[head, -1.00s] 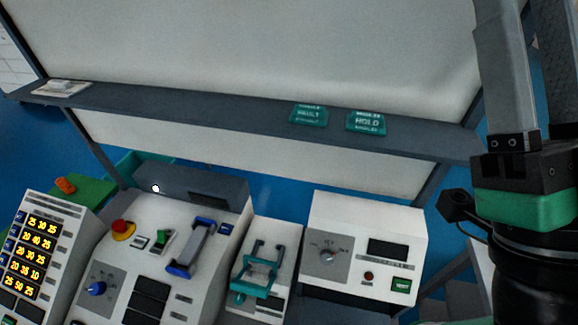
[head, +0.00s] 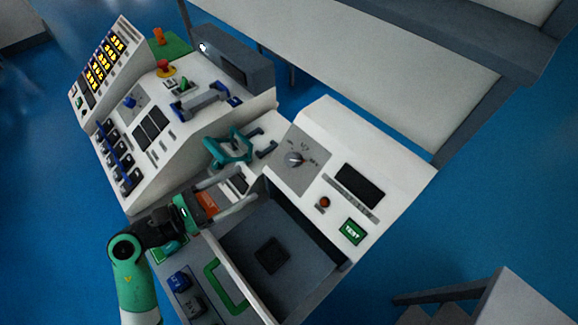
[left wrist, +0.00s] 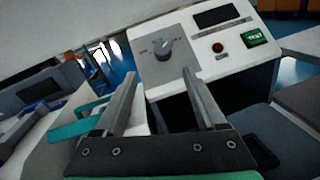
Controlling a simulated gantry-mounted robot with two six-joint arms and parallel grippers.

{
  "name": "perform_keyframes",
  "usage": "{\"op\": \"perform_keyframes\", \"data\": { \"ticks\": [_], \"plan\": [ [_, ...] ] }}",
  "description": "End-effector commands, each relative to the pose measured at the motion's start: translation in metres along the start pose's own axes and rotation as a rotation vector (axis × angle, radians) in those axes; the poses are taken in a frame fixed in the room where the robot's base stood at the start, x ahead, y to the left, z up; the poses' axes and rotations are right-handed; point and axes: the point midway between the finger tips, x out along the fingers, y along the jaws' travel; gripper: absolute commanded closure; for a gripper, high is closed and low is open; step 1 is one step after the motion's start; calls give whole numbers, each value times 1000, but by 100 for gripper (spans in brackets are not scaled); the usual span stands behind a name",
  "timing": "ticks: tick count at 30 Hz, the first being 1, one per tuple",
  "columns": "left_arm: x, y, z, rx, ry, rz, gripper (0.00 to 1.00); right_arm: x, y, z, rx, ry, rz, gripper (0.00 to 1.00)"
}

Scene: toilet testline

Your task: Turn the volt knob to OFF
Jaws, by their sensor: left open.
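A grey rotary knob (head: 294,159) sits on a grey dial plate on the white test box; its labels are too small to read in the head view. It also shows in the left wrist view (left wrist: 163,49), just beyond the fingertips, with small markings around it. My left gripper (head: 245,186) is open and empty, in front of and below the dial, with its fingers pointing towards it. In the left wrist view the two fingers (left wrist: 160,78) stand apart, one each side of the knob's line, not touching it. My right gripper is not in view.
The white box also carries a dark display (head: 360,181), an orange-red button (head: 324,203) and a green TEST button (head: 353,231). A teal clamp (head: 228,148) stands left of the dial. Below the box is a dark open bay (head: 270,225). A blue knob (head: 130,102) is on the left console.

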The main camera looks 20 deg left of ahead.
Motion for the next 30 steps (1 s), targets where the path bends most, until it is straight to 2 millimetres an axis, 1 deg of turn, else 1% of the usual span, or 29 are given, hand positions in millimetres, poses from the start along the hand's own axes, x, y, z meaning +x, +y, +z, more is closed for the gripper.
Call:
{"op": "perform_keyframes", "data": {
  "ticks": [2, 5, 8, 12, 15, 18, 22, 29, 30],
  "plan": [
    [5, 0, 1, 0, -1, -3, 27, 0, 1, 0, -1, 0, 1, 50],
    [18, -1, 0, 1, -2, -6, 27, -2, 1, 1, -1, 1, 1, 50],
    [39, -2, 0, 1, -3, -8, 27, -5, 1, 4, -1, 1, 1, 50],
    [72, -2, 0, 1, -3, -8, 27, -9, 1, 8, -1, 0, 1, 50],
    [92, -2, 1, 3, -4, -6, 27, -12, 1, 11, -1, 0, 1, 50],
    [106, -1, 1, 1, -3, -4, 27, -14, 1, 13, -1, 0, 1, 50],
    [115, -1, 2, 1, -3, -3, 27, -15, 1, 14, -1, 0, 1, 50],
    [116, -1, 2, 0, -2, -2, 27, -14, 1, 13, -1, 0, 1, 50],
    [116, -1, 2, 0, -2, -2, 31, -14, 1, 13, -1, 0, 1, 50]
  ]
}}
